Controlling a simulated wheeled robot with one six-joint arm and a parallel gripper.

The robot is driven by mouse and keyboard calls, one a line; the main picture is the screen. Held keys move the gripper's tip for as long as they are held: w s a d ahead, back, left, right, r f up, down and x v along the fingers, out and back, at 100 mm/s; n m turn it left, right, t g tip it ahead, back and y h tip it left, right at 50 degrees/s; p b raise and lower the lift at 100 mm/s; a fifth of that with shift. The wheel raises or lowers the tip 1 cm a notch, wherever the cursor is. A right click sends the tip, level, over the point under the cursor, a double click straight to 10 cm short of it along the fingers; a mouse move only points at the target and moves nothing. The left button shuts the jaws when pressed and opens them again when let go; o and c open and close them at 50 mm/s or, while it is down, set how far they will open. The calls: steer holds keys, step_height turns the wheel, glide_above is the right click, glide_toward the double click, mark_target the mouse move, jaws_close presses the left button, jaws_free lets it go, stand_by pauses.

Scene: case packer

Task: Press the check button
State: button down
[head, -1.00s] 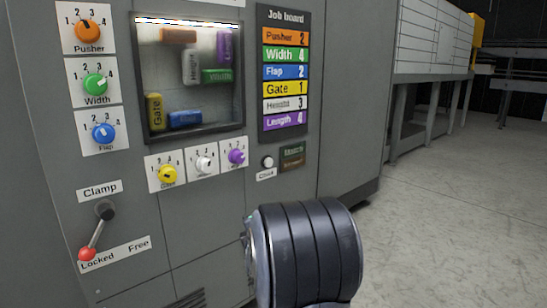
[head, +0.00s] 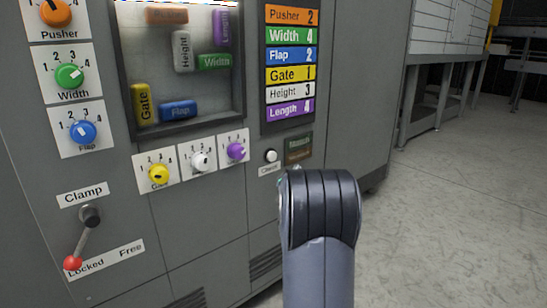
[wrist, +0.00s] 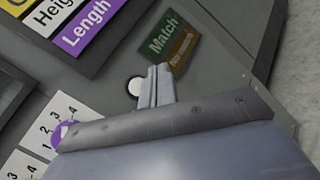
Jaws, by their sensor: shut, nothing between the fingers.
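The check button (head: 271,156) is a small round white button on the grey panel, above a small white label. It also shows in the wrist view (wrist: 136,86), just left of the fingertips. My gripper (wrist: 160,72) is shut and empty, its fingertips close to the button's right side in the picture. I cannot tell how far they stand off the panel. In the head view my arm hides the gripper. The Match / No match sign (head: 298,149) is right of the button and looks unlit.
The job board (head: 291,63) is above the button. Yellow (head: 159,174), white (head: 200,161) and purple (head: 236,151) knobs are to its left. The clamp lever (head: 78,248) is at lower left, pointing to Locked. Open floor lies right.

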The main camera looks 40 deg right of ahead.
mark_target(272, 156)
steer(key=shift+w, duration=0.1)
steer(key=w+p, duration=0.3)
steer(key=w, duration=0.5)
steer(key=shift+w+a, duration=0.3)
steer(key=shift+a, duration=0.05)
steer(key=shift+w+p, duration=0.1)
steer(key=shift+p, duration=0.25)
stand_by(1.4)
steer(key=shift+w, duration=0.3)
steer(key=shift+w+a+p, duration=0.1)
steer(key=shift+w+p, duration=0.4)
steer(key=shift+p, duration=0.05)
stand_by(0.6)
stand_by(0.3)
steer(key=shift+s+b, duration=0.3)
steer(key=shift+s, duration=0.6)
